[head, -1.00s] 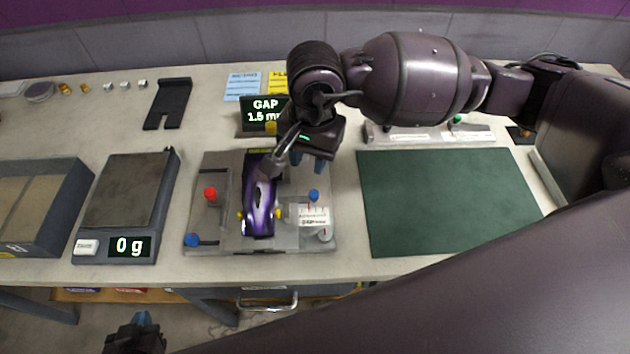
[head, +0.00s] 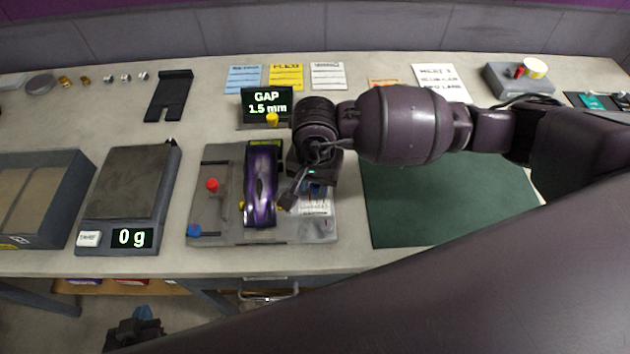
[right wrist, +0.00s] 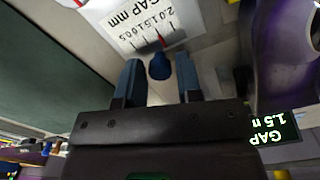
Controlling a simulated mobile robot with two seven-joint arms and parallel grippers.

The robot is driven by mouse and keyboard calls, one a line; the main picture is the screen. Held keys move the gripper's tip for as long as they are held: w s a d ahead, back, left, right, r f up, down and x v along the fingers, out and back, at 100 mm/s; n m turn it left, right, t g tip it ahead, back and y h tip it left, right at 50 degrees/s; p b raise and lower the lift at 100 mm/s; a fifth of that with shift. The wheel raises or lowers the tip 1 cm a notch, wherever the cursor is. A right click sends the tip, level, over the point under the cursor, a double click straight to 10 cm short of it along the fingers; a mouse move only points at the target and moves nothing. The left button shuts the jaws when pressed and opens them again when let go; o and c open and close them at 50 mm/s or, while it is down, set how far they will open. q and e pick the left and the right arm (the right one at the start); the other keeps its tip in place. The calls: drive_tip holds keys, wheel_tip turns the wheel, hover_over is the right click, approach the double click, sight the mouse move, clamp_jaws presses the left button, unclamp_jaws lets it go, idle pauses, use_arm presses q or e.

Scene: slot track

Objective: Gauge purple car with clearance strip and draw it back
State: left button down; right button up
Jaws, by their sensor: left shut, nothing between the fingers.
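The purple car (head: 261,185) lies lengthwise on the grey gauge fixture (head: 215,228), with small yellow tips beside its near end. The display (head: 264,103) reads GAP 1.5 mm. My right gripper (head: 317,187) is over the fixture's right side, beside the car. In the right wrist view its fingers (right wrist: 159,82) are open, with a blue knob (right wrist: 159,67) between and just beyond them; I cannot tell whether they touch it. A GAP mm scale (right wrist: 140,22) with a red pointer is beside the knob. My left gripper (head: 140,314) is shut and empty, low at the left. I cannot identify the clearance strip.
A red knob (head: 212,185) and another blue knob (head: 194,231) are on the fixture's left side. A scale (head: 130,185) reading 0 g stands to the left. A black forked piece (head: 170,95) lies behind it. A green mat (head: 400,210) lies to the right.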

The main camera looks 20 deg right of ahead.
use_arm(q)
drive_tip(key=shift+w+r, duration=0.1)
drive_tip(key=shift+w, duration=0.1)
use_arm(e)
drive_tip(key=shift+f, duration=0.25)
clamp_jaws()
use_arm(q)
drive_tip(key=shift+w, duration=0.1)
